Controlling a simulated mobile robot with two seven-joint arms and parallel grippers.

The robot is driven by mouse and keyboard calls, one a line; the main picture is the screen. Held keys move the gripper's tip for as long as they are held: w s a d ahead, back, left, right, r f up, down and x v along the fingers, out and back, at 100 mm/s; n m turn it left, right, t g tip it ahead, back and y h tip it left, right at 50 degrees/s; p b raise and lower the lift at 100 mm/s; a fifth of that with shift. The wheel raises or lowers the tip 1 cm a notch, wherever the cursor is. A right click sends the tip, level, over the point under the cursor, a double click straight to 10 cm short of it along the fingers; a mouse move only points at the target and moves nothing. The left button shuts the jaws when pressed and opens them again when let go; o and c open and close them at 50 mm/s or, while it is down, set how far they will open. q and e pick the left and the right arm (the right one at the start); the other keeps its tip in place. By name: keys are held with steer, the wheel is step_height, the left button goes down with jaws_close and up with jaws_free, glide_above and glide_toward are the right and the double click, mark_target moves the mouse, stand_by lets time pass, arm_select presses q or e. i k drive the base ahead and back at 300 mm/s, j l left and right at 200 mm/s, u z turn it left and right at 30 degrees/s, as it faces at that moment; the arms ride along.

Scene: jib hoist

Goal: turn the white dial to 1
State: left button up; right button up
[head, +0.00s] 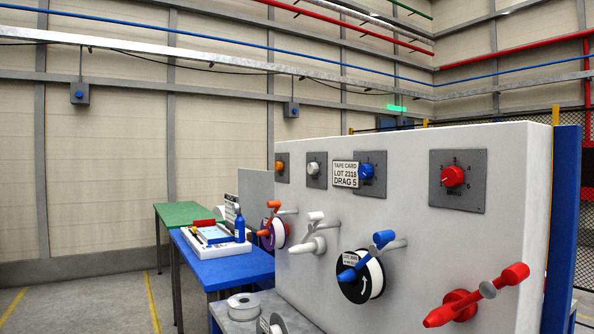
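The white dial (313,168) sits on a small grey square plate on the upper part of a big white panel (405,215). It is second from the left in a row of dials. It is too small to read its pointer or its numbers. A white card (345,174) to its right reads "TAPE CARD LOT 2318 DRAG 5". Neither of my grippers is in view.
An orange dial (280,166), a blue dial (366,171) and a red dial (453,176) share the panel. Below, white (312,240), blue (361,275) and red (470,302) handle parts stick out. A blue table (225,268) stands left.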

mark_target(313, 168)
steer(key=i+j+z, duration=0.1)
steer(key=j, duration=0.25)
steer(key=i+j+z, duration=0.1)
steer(key=j, duration=0.25)
steer(key=i+j, duration=0.25)
steer(key=j, duration=0.15)
steer(key=i+j+z, duration=0.15)
steer(key=j, duration=0.2)
steer(key=j+z, duration=0.1)
steer(key=j, duration=0.3)
steer(key=i+j+z, duration=0.1)
steer(key=j, duration=0.3)
steer(key=i, duration=0.05)
